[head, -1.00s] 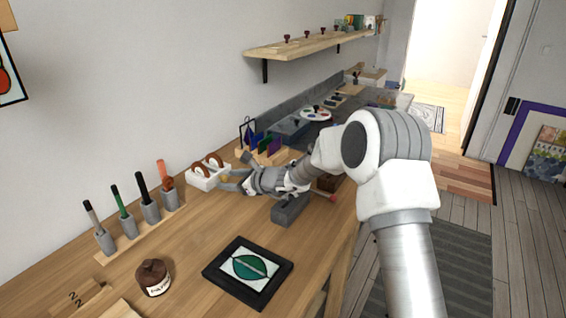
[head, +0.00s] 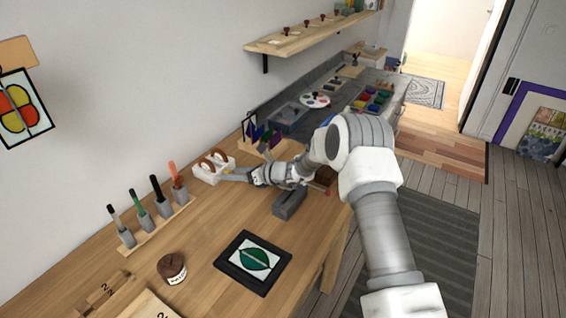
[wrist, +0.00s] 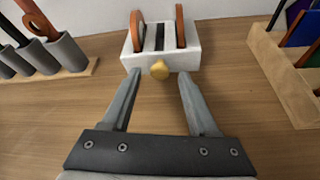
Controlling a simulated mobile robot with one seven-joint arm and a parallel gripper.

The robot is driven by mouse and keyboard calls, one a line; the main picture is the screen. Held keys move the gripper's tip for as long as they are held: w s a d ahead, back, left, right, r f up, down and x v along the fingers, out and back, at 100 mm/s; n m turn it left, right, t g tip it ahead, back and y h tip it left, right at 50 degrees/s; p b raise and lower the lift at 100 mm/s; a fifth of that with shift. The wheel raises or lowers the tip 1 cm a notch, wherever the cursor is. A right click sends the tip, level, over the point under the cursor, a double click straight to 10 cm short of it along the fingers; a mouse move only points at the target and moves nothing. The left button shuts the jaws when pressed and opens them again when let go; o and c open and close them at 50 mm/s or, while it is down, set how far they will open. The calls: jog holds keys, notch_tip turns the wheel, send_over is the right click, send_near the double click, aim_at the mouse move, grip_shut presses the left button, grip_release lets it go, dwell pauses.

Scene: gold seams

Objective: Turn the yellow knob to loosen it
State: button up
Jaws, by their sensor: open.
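The yellow knob (wrist: 160,70) sits on the front face of a white block (wrist: 150,50) that carries two upright orange-brown discs. In the wrist view my gripper (wrist: 157,76) is open, with one finger on each side of the knob's line and the tips close to the block's front. The fingers do not clearly touch the knob. In the head view the white block (head: 208,172) is on the workbench near the wall, and my gripper (head: 236,174) reaches it from the right. The knob (head: 229,170) is small and partly hidden there.
A wooden rack of tools in grey cups (head: 146,222) stands left of the block. A wooden holder with coloured sheets (wrist: 290,75) stands to its right. A grey block (head: 289,203) and a black-framed leaf picture (head: 229,276) lie nearer. Bare wood surrounds the white block's front.

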jog(key=shift+r+m+p, duration=0.2)
jog(key=shift+m+p, duration=0.1)
jog(key=shift+p, duration=0.2)
jog(key=shift+d, duration=0.4)
jog(key=v, duration=1.6)
jog(key=shift+d, duration=0.35)
jog(key=shift+d+f, duration=0.1)
jog(key=shift+d, duration=0.05)
